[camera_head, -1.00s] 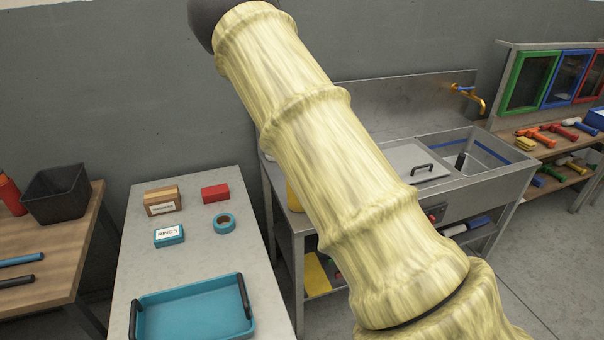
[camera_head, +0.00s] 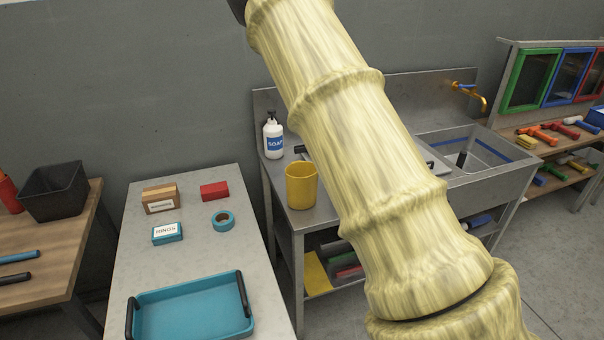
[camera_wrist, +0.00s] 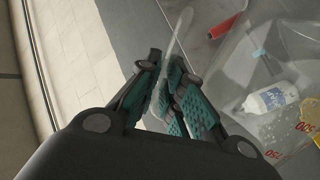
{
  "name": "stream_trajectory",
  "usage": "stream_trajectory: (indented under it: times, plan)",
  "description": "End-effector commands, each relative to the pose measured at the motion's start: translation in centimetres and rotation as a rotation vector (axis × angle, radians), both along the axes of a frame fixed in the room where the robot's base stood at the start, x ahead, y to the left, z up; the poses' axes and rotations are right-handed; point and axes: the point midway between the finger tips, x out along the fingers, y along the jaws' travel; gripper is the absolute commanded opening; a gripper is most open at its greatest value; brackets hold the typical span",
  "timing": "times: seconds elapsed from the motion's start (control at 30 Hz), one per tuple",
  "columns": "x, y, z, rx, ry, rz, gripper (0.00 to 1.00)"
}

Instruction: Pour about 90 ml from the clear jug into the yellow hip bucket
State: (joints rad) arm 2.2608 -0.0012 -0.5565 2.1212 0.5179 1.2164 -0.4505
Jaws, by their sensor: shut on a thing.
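The yellow hip bucket (camera_head: 301,188) stands upright on the left end of the steel sink counter in the head view; it has a wide open top. A yellow patch at the right edge of the wrist view (camera_wrist: 305,38) looks like part of it, seen through clear plastic. The clear jug (camera_wrist: 290,142) fills the right of the wrist view, with red graduation marks. My gripper (camera_wrist: 172,95) has its teal pads closed on the jug's clear handle. The jug and gripper are hidden behind my arm in the head view. I cannot tell the liquid level.
A white soap bottle (camera_head: 273,138) stands behind the bucket, close to it. The sink basin (camera_head: 488,160) and yellow tap (camera_head: 470,95) lie to the right. A grey table (camera_head: 190,262) with a blue tray (camera_head: 190,310) stands to the left. The lower shelf holds several items.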

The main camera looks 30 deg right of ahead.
Motion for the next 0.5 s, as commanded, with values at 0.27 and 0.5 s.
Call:
stream_trajectory:
  times: [0.27,0.5]
  plan:
    - [-1.8,-1.7,-0.7,0.124,-0.138,-0.001,0.0]
    - [-3.2,-3.1,-1.8,0.23,-0.253,-0.003,0.0]
